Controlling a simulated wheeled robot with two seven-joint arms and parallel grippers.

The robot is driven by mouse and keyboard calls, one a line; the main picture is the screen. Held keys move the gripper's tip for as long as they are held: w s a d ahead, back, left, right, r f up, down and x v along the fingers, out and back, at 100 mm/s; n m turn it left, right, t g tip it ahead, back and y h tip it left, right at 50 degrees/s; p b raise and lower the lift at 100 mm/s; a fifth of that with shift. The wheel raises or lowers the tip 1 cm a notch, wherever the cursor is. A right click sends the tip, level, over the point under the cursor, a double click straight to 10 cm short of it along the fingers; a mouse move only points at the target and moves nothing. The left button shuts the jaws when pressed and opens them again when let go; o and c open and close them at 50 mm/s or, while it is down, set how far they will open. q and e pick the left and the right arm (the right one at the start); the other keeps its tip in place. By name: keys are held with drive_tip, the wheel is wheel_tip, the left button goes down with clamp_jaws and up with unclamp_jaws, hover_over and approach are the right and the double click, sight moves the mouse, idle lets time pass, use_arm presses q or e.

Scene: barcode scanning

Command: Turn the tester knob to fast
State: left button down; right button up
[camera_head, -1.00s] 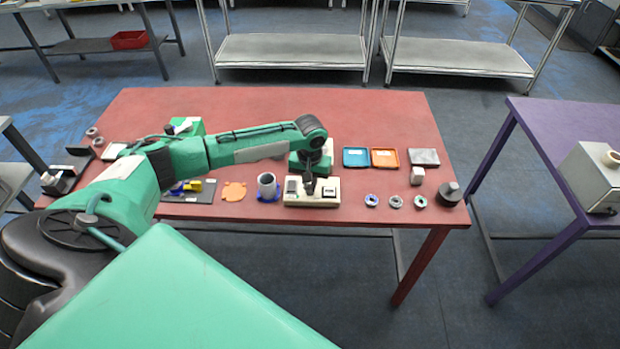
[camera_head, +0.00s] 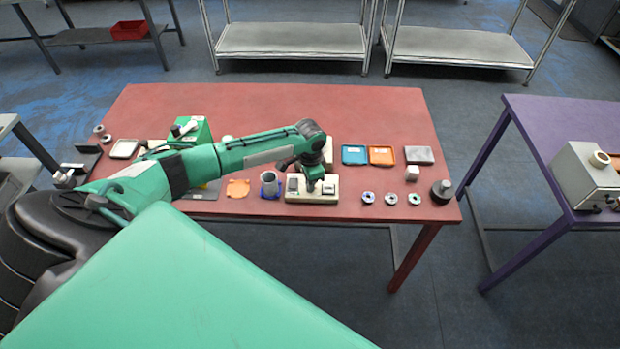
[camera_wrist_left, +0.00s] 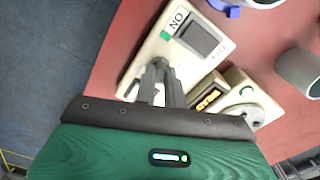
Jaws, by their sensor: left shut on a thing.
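The tester is a cream box (camera_head: 297,197) near the table's front edge, with a dark rocker switch (camera_wrist_left: 202,38) and a green-and-white ON label (camera_wrist_left: 173,24) in the left wrist view. My left gripper (camera_head: 311,186) points down onto its top. In the left wrist view my left gripper (camera_wrist_left: 160,72) is shut on a small grey knob (camera_wrist_left: 159,64) on the panel beside the switch. The fingers hide most of the knob, so its setting cannot be read. My right gripper is not in view.
A cream device with a yellow display (camera_wrist_left: 207,99) and a round dial stands close beside the left fingers. Blue (camera_head: 354,154) and orange (camera_head: 381,155) trays and several small rings lie to the right.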

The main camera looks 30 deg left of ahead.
use_arm(q)
drive_tip(key=m, duration=0.3)
drive_tip(key=shift+w+r+m+p, duration=0.1)
drive_tip(key=shift+r+m+p, duration=0.05)
drive_tip(key=shift+m+p, duration=0.15)
drive_tip(key=shift+m, duration=0.5)
drive_tip(key=c, duration=1.5)
unclamp_jaws()
